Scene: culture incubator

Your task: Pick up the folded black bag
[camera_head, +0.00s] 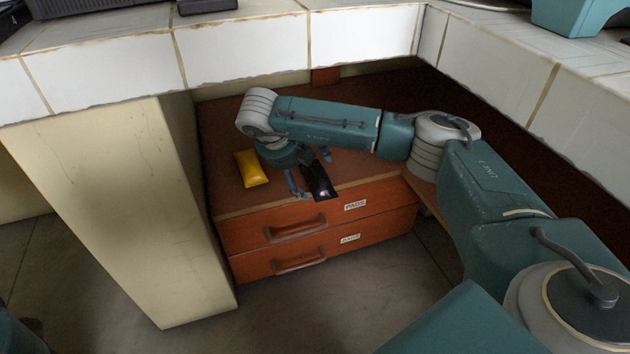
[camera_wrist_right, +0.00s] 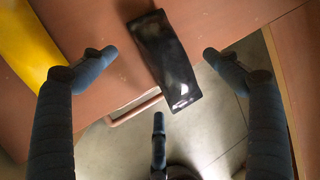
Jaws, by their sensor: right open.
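The folded black bag (camera_head: 321,183) lies on top of the low wooden drawer unit, close to its front edge. My right gripper (camera_head: 311,175) is open just above and beside the bag. In the right wrist view the black bag (camera_wrist_right: 167,60) lies tilted between the spread fingers of my right gripper (camera_wrist_right: 158,75), and its near end juts past the cabinet edge. No finger visibly touches it. My left gripper is not in view.
A yellow folded bag (camera_head: 251,168) lies left of the black one, and it also shows in the right wrist view (camera_wrist_right: 27,45). The drawer unit (camera_head: 240,238) has two handled, labelled drawers. A tiled counter (camera_head: 240,52) overhangs behind, and a cream pillar (camera_head: 120,200) stands at left.

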